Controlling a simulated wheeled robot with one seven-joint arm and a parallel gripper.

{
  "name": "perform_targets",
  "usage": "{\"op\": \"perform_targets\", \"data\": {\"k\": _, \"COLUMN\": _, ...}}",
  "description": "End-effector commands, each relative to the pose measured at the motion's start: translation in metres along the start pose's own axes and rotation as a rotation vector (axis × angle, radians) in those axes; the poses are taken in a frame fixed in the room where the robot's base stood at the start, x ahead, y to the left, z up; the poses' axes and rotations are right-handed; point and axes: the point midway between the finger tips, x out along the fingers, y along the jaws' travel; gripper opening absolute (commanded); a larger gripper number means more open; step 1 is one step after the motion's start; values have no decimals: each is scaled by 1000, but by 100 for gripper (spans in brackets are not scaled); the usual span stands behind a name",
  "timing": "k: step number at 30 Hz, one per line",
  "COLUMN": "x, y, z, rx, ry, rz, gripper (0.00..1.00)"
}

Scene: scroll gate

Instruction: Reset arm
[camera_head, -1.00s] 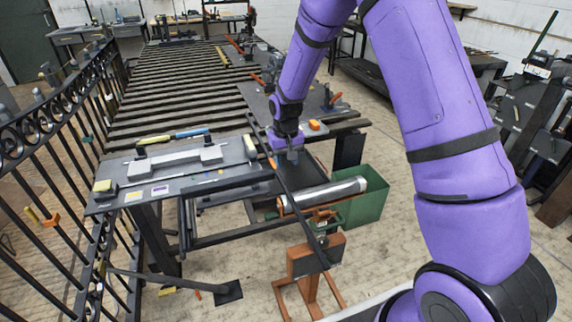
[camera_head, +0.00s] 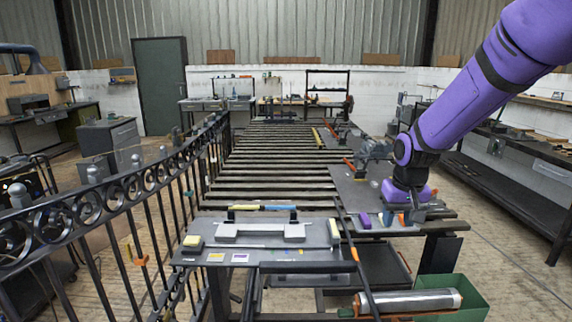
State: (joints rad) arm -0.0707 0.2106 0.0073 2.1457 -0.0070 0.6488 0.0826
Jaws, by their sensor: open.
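My gripper (camera_head: 408,216) hangs from my purple arm at the right of the view, pointing down over the right-hand dark plate (camera_head: 350,192) of the long slatted bench. Its jaws are open, and I see nothing held between them. Small purple and orange pieces (camera_head: 365,220) lie on the plate just left of it. Whether the fingertips touch the plate cannot be told.
A scrolled iron gate (camera_head: 120,190) runs along the left. A front plate (camera_head: 205,236) carries a grey bar handle (camera_head: 262,233) and small blocks. A dark rack (camera_head: 510,185) stands right.

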Motion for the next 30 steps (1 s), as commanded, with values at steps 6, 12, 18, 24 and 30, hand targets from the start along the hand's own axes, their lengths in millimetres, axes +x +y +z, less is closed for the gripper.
{"op": "perform_targets", "data": {"k": 6, "x": -67, "y": 10, "z": 40, "rx": 3, "ry": 70, "rz": -2, "gripper": 44}}
{"op": "perform_targets", "data": {"k": 12, "x": -116, "y": 17, "z": 84, "rx": 1, "ry": 128, "rz": -2, "gripper": 44}}
{"op": "perform_targets", "data": {"k": 18, "x": -153, "y": 24, "z": 132, "rx": 3, "ry": 186, "rz": -1, "gripper": 44}}
{"op": "perform_targets", "data": {"k": 24, "x": -178, "y": 29, "z": 184, "rx": 2, "ry": 245, "rz": 1, "gripper": 44}}
{"op": "perform_targets", "data": {"k": 30, "x": -192, "y": 32, "z": 230, "rx": 1, "ry": 296, "rz": 3, "gripper": 44}}
